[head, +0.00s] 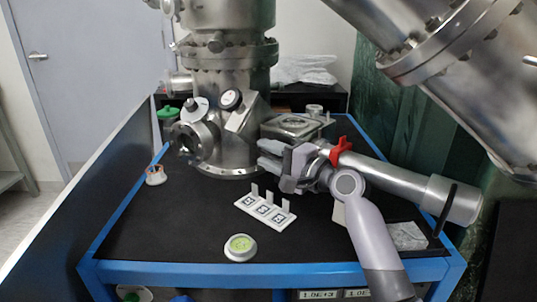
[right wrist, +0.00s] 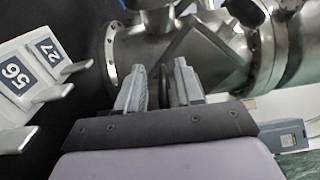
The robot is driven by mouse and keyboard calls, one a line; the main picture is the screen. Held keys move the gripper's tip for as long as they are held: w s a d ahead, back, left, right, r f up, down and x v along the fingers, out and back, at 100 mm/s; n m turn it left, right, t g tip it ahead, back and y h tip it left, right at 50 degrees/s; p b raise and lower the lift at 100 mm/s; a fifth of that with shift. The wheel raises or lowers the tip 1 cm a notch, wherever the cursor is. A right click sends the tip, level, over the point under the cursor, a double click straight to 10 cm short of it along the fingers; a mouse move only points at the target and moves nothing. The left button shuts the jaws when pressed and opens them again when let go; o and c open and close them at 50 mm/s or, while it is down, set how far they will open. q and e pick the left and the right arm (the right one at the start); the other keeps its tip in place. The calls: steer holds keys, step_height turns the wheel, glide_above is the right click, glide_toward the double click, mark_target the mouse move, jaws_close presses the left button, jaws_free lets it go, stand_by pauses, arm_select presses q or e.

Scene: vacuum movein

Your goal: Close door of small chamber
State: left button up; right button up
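A low steel chamber with a square, window-like top (head: 297,124) stands beside the tall steel column; I take it for the small chamber. My right gripper (head: 264,155) is just in front of it, pointing left toward the column's base, fingers apart. It hides the chamber's lower front, and I cannot tell the door's state. In the right wrist view, my right gripper (right wrist: 160,86) has its fingers on either side of a narrow dark part, in front of steel chamber bodywork (right wrist: 205,48). I cannot tell whether they touch it. My left gripper is not in view.
A white holder with upright tabs (head: 266,212) and a round dish with green contents (head: 240,246) lie on the black tabletop. A red lever (head: 341,148) sits on a horizontal steel tube (head: 395,180) behind my right arm.

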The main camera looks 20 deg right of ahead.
steer(key=v, duration=0.7)
steer(key=shift+p, duration=0.35)
steer(key=shift+f, duration=0.1)
